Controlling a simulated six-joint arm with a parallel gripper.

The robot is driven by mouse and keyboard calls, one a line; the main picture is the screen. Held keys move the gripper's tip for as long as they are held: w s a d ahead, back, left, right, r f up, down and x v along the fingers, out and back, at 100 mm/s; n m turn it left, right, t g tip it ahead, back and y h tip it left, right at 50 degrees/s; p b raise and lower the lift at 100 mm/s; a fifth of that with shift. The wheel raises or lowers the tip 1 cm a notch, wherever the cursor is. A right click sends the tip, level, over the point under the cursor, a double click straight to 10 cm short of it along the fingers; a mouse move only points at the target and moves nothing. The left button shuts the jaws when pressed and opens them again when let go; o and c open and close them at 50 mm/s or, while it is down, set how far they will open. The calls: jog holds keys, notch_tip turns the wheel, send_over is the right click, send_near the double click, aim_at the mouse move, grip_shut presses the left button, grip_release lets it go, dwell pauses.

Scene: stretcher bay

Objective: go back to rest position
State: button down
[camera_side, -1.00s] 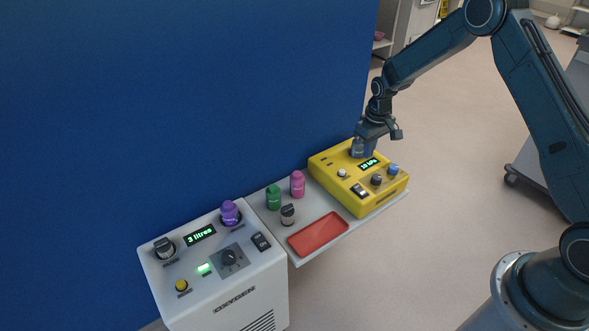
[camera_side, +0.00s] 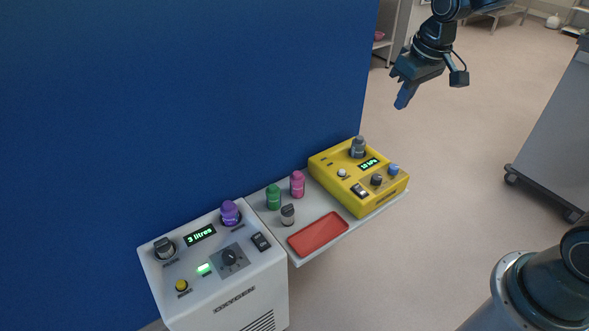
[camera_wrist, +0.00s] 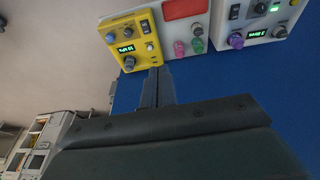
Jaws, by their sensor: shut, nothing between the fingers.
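My gripper (camera_side: 402,102) is in the air at the upper right of the side view, above and to the right of the yellow unit (camera_side: 372,204). Its fingers are shut with nothing between them. In the wrist view, my gripper (camera_wrist: 158,72) shows as two dark fingers close together. The yellow unit (camera_wrist: 118,55) is just beyond them there. A grey knob or bottle (camera_side: 358,148) stands upright at the back of the yellow unit, apart from my gripper. The unit's green display reads 10 kPa.
A white oxygen unit (camera_side: 222,287) reads 3 litres. Between the units, a grey shelf (camera_side: 268,228) holds a red tray (camera_side: 318,234), a green bottle (camera_side: 273,197), a pink bottle (camera_side: 297,184) and a grey one (camera_side: 288,215). A blue wall (camera_side: 180,90) stands behind; open floor lies right.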

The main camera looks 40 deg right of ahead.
jog(key=s+a+r+t, duration=0.1)
jog(key=s+r, duration=0.1)
jog(key=s, duration=0.5)
jog(key=s+a+r, duration=0.2)
jog(key=s, duration=0.5)
jog(key=s+a+r+t, duration=0.1)
jog(key=s+r, duration=0.1)
jog(key=s, duration=0.6)
jog(key=shift+a+r+t, duration=0.25)
jog(key=shift+a+t, duration=0.05)
